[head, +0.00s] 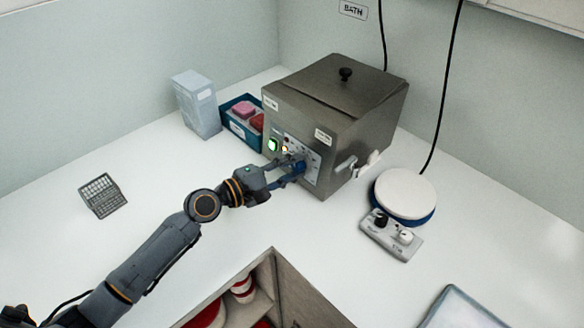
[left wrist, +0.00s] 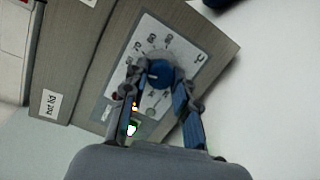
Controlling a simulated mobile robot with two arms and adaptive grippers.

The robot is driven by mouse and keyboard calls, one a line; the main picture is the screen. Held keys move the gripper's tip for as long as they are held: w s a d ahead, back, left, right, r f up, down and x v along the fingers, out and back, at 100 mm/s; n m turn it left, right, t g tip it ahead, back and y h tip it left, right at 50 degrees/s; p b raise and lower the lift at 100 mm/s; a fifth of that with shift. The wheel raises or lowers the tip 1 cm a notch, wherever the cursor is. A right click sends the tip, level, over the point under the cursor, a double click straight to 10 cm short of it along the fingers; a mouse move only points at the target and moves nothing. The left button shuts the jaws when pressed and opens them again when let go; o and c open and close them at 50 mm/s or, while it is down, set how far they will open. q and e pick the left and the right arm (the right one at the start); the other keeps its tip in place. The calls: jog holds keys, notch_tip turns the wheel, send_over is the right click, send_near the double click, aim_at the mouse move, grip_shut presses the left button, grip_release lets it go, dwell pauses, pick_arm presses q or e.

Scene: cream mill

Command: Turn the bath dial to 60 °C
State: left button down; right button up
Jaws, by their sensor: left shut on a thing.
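The water bath (head: 330,110) is a grey steel box with a lid and a black knob, standing at the back of the bench. Its blue dial (left wrist: 160,73) sits on a pale scale plate (left wrist: 185,52) on the front panel. My left gripper (head: 296,170) reaches the panel from the left and is shut on the dial, with one finger on each side in the left wrist view (left wrist: 160,90). The dial's pointer and most scale numbers are too small or covered to read. My right gripper is not in view.
A green lit switch (head: 272,144) and an orange lamp (head: 285,149) are left of the dial. A tap (head: 346,166) sticks out on the right. A round stirrer plate (head: 405,193) stands further right, a blue tray (head: 233,125) left. The bench front left is mostly clear.

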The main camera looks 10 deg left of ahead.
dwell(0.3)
pick_arm(q)
jog(key=c, duration=1)
grip_release()
jog(key=shift+c, duration=0.2)
jog(key=v, duration=1.2)
